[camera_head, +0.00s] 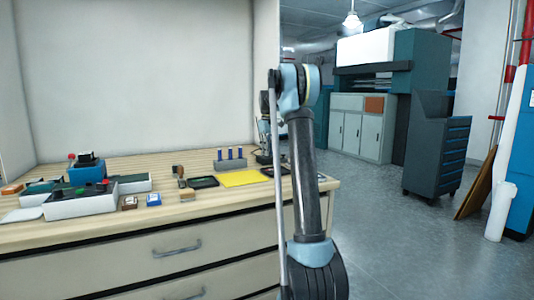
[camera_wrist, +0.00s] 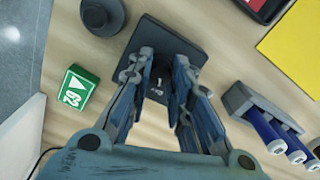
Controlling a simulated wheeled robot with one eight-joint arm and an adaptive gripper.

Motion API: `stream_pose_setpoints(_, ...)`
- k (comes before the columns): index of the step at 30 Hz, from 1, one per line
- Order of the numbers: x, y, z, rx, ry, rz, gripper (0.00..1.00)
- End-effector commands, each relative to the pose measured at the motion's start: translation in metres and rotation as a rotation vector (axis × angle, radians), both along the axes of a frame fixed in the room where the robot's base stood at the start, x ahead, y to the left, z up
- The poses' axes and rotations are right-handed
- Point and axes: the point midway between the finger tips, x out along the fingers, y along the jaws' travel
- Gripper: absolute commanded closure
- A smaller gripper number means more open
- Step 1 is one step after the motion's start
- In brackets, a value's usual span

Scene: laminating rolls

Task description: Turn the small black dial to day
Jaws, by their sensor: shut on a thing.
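The small black dial (camera_wrist: 158,86) stands on a dark square plate (camera_wrist: 150,38) in the wrist view. Small pale marks show on it, but I cannot read its setting. My gripper (camera_wrist: 161,76) reaches over the plate with one finger on each side of the dial and is shut on it. The fingers hide the dial's sides and part of the plate. In the head view, my arm stands in front of the table's right end and largely hides my gripper (camera_head: 265,128); I cannot make out the dial there.
A green block marked 62 (camera_wrist: 75,90) and a round dark piece (camera_wrist: 103,15) lie left of the plate. A grey rack with blue-handled tools (camera_wrist: 255,110) and a yellow sheet (camera_wrist: 295,45) lie right. Boxes (camera_head: 80,202) and small items fill the table's left side.

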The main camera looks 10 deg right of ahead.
Motion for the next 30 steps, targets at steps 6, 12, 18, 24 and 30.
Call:
stream_pose_setpoints(6, 0.002, -0.001, 0.001, 0.0, -0.006, 0.002, 1.0)
stream_pose_setpoints(12, 0.002, -0.001, 0.001, -0.001, -0.006, 0.001, 0.69)
stream_pose_setpoints(18, 0.001, -0.001, 0.0, 0.0, -0.003, 0.001, 0.59)
stream_pose_setpoints(24, 0.001, 0.0, 0.001, -0.001, -0.002, 0.001, 0.59)
stream_pose_setpoints(30, 0.001, 0.0, 0.018, 0.0, -0.001, 0.001, 0.59)
